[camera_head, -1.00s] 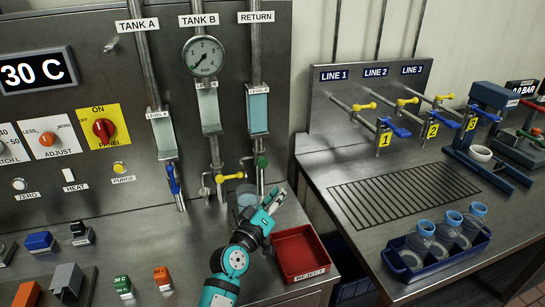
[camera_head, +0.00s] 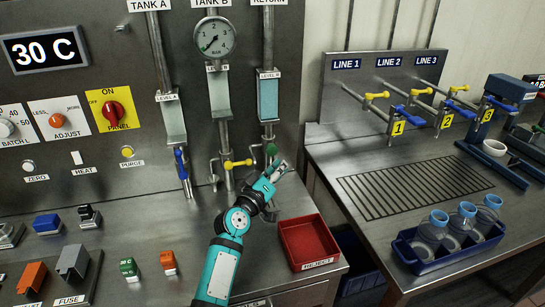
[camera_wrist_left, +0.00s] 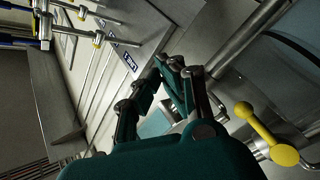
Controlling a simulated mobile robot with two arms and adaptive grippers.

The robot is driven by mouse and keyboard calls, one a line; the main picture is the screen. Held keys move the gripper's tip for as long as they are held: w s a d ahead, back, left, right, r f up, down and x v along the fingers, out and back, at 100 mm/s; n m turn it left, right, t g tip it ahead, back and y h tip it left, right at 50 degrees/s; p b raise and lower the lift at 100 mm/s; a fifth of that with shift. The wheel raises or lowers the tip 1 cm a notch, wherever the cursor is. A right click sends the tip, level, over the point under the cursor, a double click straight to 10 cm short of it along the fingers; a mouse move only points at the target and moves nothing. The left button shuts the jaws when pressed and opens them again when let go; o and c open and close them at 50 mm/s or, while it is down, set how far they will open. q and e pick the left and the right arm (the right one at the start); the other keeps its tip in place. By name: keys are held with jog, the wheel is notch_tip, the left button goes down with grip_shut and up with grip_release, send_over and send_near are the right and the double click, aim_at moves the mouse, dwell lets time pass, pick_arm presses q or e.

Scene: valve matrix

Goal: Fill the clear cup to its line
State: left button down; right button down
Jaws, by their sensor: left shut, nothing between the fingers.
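My left gripper (camera_head: 279,169) is in front of the panel, just below the green knob (camera_head: 271,149) on the RETURN pipe. Its fingers are shut and empty, and they also show in the left wrist view (camera_wrist_left: 172,68). The yellow handle (camera_head: 238,163) under the TANK B pipe is left of the gripper and lies crosswise. It shows at the right of the wrist view (camera_wrist_left: 265,135), apart from the fingers. The blue handle (camera_head: 181,165) under TANK A points down. I cannot make out the clear cup now; my gripper covers the place below the pipes. My right gripper is not in view.
A red tray (camera_head: 309,243) stands right of my left forearm. Beyond a gap, another bench has a grate (camera_head: 400,187), LINE taps and a blue crate (camera_head: 413,264) of bottles. Small colored blocks and switches lie at the left front.

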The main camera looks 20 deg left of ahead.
aim_at(272, 150)
pick_arm(q)
jog(key=shift+w+a+b, duration=0.5)
jog(key=shift+w+a, duration=0.3)
jog(key=shift+w, duration=0.35)
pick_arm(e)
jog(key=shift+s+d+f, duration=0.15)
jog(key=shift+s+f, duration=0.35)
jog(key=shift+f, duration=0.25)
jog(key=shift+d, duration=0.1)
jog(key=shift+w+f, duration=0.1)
pick_arm(q)
jog(key=shift+w+a, duration=0.2)
jog(key=shift+w, duration=0.15)
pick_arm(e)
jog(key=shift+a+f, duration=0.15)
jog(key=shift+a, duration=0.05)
